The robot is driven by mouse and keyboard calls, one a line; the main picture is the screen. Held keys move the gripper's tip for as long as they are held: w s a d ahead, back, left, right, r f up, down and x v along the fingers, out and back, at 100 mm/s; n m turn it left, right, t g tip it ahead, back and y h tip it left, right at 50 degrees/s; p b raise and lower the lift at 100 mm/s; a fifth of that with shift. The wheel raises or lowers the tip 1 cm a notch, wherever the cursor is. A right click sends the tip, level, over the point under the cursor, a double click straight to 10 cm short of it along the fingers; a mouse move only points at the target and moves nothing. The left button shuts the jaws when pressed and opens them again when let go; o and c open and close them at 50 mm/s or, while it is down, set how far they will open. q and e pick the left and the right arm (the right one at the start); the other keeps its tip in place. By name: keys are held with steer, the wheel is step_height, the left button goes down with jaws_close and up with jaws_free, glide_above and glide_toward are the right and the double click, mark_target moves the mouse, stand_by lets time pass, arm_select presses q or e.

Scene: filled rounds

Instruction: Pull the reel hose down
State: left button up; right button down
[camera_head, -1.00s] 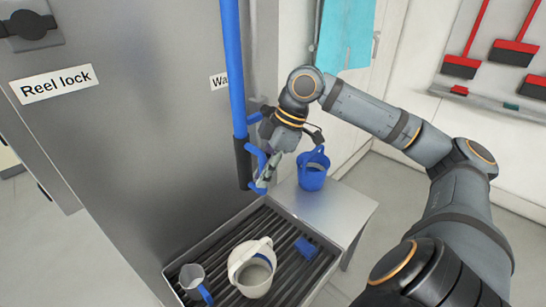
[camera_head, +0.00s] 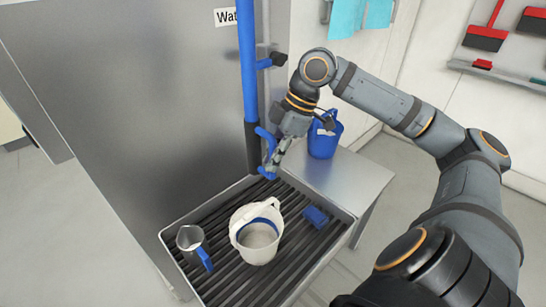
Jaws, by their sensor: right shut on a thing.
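The blue reel hose (camera_head: 247,60) hangs vertically in front of the steel panel. Its lower end has a dark sleeve (camera_head: 253,150) and a blue handle (camera_head: 266,140) on its right side. My right gripper (camera_head: 270,171) is shut on the blue handle, just above the back edge of the drain tray. The fingertips are small and partly hidden against the handle. My left gripper is not in view.
A blue bucket (camera_head: 323,140) stands on the steel side shelf (camera_head: 365,180). Brushes hang on the right wall.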

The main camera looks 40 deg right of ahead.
steer(key=c, duration=1.3)
jaws_free()
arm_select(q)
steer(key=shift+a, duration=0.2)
arm_select(e)
steer(key=shift+d+r, duration=0.1)
steer(key=shift+r, duration=0.1)
steer(key=v, duration=0.7)
